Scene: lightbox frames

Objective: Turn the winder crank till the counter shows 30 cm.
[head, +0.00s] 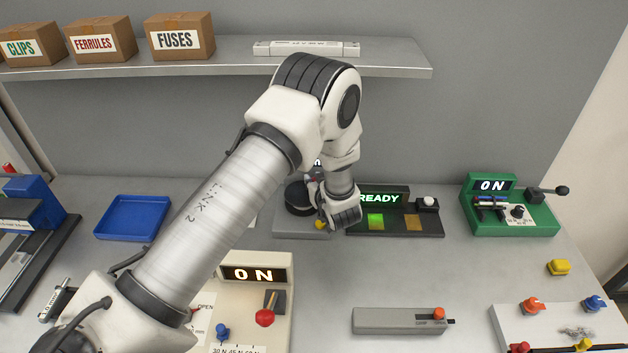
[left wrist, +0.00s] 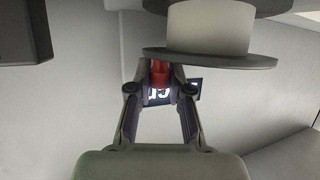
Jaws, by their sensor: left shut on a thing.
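The winder (head: 290,226) stands at the back middle of the bench, with a dark spool (head: 297,198) on it. The spool's pale drum (left wrist: 208,28) and dark flange show at the top of the left wrist view. My left gripper (left wrist: 160,84) is shut on the red crank knob (left wrist: 160,70), right beside the spool flange. The lit counter (left wrist: 184,90) is mostly hidden behind the fingers and its figure cannot be read. In the head view my left arm covers much of the winder and its counter. My right gripper is not in view.
A dark unit (head: 398,220) reading READY stands just right of the winder. A green unit (head: 537,218) and a cream unit (head: 275,325), both showing ON, stand right and in front. A blue tray (head: 133,234) lies left. A shelf (head: 395,62) with boxes runs above.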

